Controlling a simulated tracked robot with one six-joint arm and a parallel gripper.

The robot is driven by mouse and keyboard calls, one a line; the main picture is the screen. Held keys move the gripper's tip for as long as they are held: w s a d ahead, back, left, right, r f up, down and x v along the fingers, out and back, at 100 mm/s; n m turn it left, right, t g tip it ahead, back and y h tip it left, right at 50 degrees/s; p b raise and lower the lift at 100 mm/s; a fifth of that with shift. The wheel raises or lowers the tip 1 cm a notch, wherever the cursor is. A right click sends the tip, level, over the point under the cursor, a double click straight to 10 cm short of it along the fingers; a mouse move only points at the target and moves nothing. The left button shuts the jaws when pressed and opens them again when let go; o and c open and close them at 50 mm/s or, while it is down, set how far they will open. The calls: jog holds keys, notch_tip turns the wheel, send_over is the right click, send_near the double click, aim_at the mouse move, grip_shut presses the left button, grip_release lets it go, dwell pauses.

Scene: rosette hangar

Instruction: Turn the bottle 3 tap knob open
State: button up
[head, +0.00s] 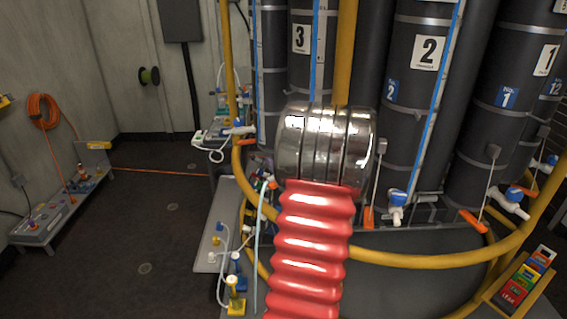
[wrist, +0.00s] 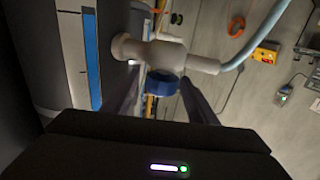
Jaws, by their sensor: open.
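Bottle 3 (head: 298,75) is a dark cylinder with a white "3" label, at the back centre of the head view. My silver and red arm covers its lower part, so its tap and my gripper are hidden there. In the wrist view a white tap body (wrist: 150,50) joins a pale hose at its right. Its blue knob (wrist: 163,85) faces my gripper (wrist: 158,76). The two dark fingers are open, one on each side of the knob, with gaps visible. I cannot tell the exact depth of the knob between them.
Bottle 2 (head: 425,90) and bottle 1 (head: 520,85) stand to the right with blue-knobbed taps (head: 397,199). A yellow rail (head: 440,261) curves around the front. A bench (head: 60,212) with small items stands at the left. The dark floor (head: 140,230) between is mostly clear.

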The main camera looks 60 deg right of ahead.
notch_tip(320, 180, up, 10)
jog(key=shift+f, duration=0.1)
dwell(0.5)
jog(key=shift+w+a+r, duration=0.2)
jog(key=shift+w+a, duration=0.05)
jog(key=shift+w, duration=0.15)
jog(key=w+a+n+g+y, duration=0.1)
jog(key=w+a, duration=0.3)
jog(key=a, duration=0.5)
jog(key=w+a+r+g+y, duration=0.15)
jog(key=w+a, duration=0.25)
jog(key=a, duration=0.5)
jog(key=w+a+n+g, duration=0.15)
jog(key=w+a, duration=0.35)
jog(key=a, duration=0.5)
jog(key=s+a+f+n+g+y, duration=0.1)
jog(key=s+a, duration=0.4)
jog(key=a, duration=0.5)
jog(key=s+a+f+n+g+y, duration=0.2)
jog(key=s+a+f+y, duration=0.2)
jog(key=a, duration=0.6)
jog(key=s+a+f+n+g+y, duration=0.1)
jog(key=s+a+f+g+y, duration=0.1)
jog(key=s+a, duration=0.4)
jog(key=a+f+y, duration=0.1)
jog(key=a, duration=0.4)
jog(key=shift+f+n, duration=0.35)
